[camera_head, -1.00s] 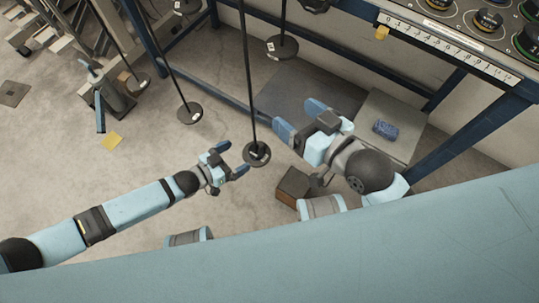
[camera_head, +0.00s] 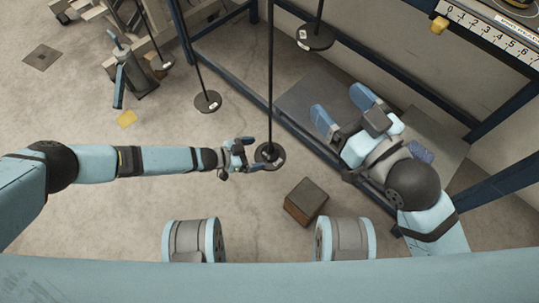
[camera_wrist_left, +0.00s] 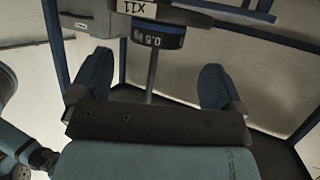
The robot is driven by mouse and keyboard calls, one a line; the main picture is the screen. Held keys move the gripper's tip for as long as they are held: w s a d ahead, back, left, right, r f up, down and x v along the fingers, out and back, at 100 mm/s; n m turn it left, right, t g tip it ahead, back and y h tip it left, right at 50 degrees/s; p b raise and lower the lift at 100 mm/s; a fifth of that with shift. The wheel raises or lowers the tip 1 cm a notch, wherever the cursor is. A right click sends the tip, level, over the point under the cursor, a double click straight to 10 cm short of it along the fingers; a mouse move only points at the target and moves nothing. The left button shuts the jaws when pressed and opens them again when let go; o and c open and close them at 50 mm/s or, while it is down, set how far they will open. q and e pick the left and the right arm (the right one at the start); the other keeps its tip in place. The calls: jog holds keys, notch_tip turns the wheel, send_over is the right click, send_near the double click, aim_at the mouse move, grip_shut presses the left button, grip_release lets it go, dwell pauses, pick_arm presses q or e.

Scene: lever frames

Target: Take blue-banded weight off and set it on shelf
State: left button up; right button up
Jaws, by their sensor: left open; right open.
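A weight with a blue band marked 0.5 (camera_wrist_left: 157,36) shows near the top of the left wrist view, beneath a grey part labelled X11 (camera_wrist_left: 137,10). A rod runs from it between my left fingers. My left gripper (camera_head: 250,155) is open beside a dark disc (camera_head: 269,156) at the end of a long rod; its fingers also show in the left wrist view (camera_wrist_left: 155,78). I cannot tell whether they touch the rod. My right gripper (camera_head: 341,106) is open and empty above the grey floor plates. A ledge with a number scale (camera_head: 497,37) is at the upper right.
Other rods with dark discs hang nearby, one disc (camera_head: 208,101) left and one (camera_head: 315,37) above. Blue frame posts (camera_head: 498,190) stand at the right. A brown box (camera_head: 306,199) and blue sponge (camera_head: 422,151) lie low.

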aim_at(269, 153)
pick_arm(q)
jog(key=b+x, duration=0.2)
jog(key=x, duration=0.2)
jog(key=shift+d+f+b, duration=0.2)
jog(key=shift+d+b, duration=0.15)
jog(key=shift+d, duration=0.15)
jog(key=c, duration=0.9)
jog(key=shift+c, duration=1.2)
jog(key=shift+r, duration=0.1)
pick_arm(e)
jog(key=shift+w+d+r+n+t, duration=0.15)
jog(key=shift+w+d+n+t, duration=0.35)
jog(key=shift+n, duration=0.5)
